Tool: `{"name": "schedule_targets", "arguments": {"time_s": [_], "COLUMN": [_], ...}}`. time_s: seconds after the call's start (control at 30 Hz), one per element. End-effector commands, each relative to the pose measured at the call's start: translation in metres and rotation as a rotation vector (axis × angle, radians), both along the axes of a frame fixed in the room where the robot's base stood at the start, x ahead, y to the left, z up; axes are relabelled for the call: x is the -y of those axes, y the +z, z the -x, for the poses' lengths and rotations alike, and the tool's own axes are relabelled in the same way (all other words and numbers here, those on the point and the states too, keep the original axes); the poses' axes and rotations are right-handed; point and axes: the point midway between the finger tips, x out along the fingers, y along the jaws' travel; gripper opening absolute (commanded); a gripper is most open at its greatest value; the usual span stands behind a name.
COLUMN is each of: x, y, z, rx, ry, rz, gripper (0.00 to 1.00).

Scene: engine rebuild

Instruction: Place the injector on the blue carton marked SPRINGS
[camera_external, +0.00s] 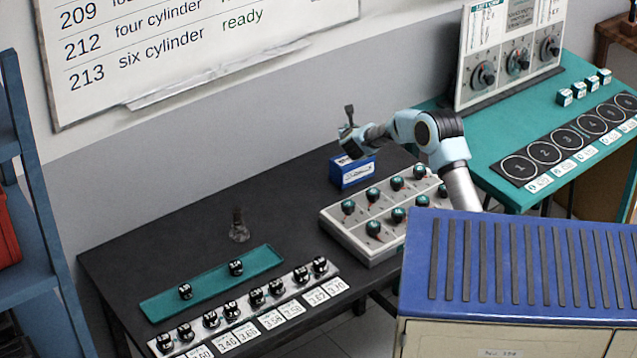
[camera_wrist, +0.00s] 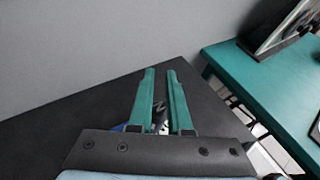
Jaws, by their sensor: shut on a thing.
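My gripper (camera_external: 347,143) is at the end of the outstretched arm, just above the upper left of the blue carton. In the wrist view its two teal fingers (camera_wrist: 162,82) stand a little apart, with a small dark grey piece (camera_wrist: 159,106) between them. I take this piece to be the injector; most of it is hidden. The blue carton (camera_external: 352,174) stands on the black table and has a white label, too small to read. A bit of its blue shows in the wrist view (camera_wrist: 119,127). I cannot tell if the injector touches the carton.
A dark upright object (camera_external: 239,226) is at the table's middle. A teal mat (camera_external: 210,285) and a row of black parts lie in front. Black table (camera_external: 290,205) is bare left of the carton.

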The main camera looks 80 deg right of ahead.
Motion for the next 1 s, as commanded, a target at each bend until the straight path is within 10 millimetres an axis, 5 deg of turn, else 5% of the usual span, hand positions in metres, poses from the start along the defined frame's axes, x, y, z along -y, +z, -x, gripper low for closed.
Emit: {"name": "schedule_targets", "arguments": {"time_s": [0.5,0.53,0.77,1.0], "x": [-0.0001,-0.0002,-0.0001,-0.0002], "y": [-0.0134,-0.0130,-0.0119,-0.0118], "z": [-0.0003,-0.0003,-0.0003,-0.0003], "rx": [0.002,0.002,0.001,0.001], "ry": [0.001,0.001,0.001,0.001], "rz": [0.002,0.002,0.001,0.001], "gripper": [0.00,0.18,0.44,0.47]}}
